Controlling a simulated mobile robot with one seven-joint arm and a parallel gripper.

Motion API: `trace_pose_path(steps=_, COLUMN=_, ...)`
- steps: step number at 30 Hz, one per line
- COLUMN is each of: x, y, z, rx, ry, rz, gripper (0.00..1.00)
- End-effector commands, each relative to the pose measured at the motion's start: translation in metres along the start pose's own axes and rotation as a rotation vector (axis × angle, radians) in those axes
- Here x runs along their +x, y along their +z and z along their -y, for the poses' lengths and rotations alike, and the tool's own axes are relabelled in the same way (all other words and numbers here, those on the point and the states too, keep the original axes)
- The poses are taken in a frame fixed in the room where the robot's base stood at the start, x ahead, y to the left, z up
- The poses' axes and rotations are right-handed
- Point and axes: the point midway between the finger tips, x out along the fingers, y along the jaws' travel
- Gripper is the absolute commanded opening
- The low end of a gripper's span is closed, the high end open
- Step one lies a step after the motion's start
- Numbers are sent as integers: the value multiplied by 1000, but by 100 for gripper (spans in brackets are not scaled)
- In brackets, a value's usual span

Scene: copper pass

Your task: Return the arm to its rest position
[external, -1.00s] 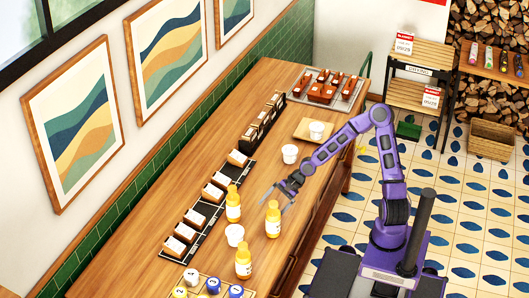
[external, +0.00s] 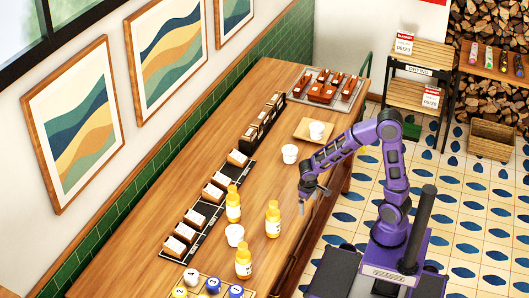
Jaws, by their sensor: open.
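My gripper (external: 314,199) is at the end of my purple arm (external: 345,148), over the counter's front edge. Its fingers point down, apart and with nothing between them. My arm is bent, with its elbow raised above my base. The nearest things to the gripper are a yellow bottle (external: 273,219) to its lower left and a white cup (external: 290,154) to its upper left. The gripper touches neither.
The wooden counter (external: 180,195) also holds more yellow bottles, another white cup (external: 234,235), and a cup on a wooden board (external: 302,131). A black rack with cards (external: 215,190) runs along the wall side. Numbered balls (external: 213,286) sit at the near end.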

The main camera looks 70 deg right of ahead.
Motion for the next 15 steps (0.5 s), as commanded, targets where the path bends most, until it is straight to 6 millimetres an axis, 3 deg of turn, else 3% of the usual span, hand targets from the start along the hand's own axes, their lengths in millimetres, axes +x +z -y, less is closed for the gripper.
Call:
trace_pose_path(steps=8, x=-17, y=-91, z=-26, rx=-655, ry=129, rz=-308, gripper=100)
trace_pose_path(steps=15, x=-54, y=-159, z=-51, rx=-1267, ry=395, rz=-504, gripper=100)
